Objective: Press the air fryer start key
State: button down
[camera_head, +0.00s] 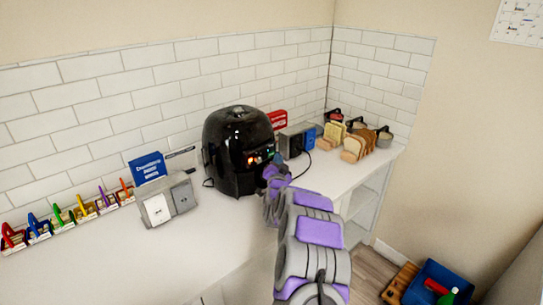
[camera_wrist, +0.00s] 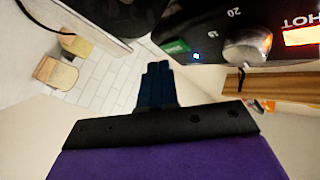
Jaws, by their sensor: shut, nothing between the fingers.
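The black air fryer (camera_head: 232,135) stands on the white counter against the tiled wall, its lit front panel facing my gripper (camera_head: 277,160). In the wrist view the panel fills the upper right, tilted: a green key (camera_wrist: 176,47), a small blue light (camera_wrist: 196,56), a silver knob (camera_wrist: 247,52) and an orange and white "HOT" label (camera_wrist: 302,36). My gripper (camera_wrist: 157,72), dark-tipped and empty, is shut. In that picture its tips lie just left of and below the green key; I cannot tell whether they touch the panel. The key's lettering is unreadable.
Right of the fryer are a grey appliance (camera_head: 297,140) and bread slices (camera_head: 357,145). The counter (camera_head: 205,235) is clear in front.

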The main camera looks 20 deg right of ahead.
jog(key=shift+w+a, duration=0.1)
jog(key=shift+w, duration=0.05)
dwell(0.6)
jog(key=shift+w+a+r, duration=0.1)
jog(key=shift+w+a, duration=0.05)
jog(key=shift+w, duration=0.1)
jog(key=shift+w, duration=0.25)
dwell(0.8)
jog(key=shift+s, duration=0.1)
jog(key=shift+s+d, duration=0.2)
jog(key=shift+s, duration=0.4)
jog(key=s, duration=0.1)
jog(key=s+d, duration=0.1)
jog(key=s, duration=0.1)
jog(key=s+d, duration=0.1)
jog(key=shift+s+b, duration=0.3)
dwell(1.6)
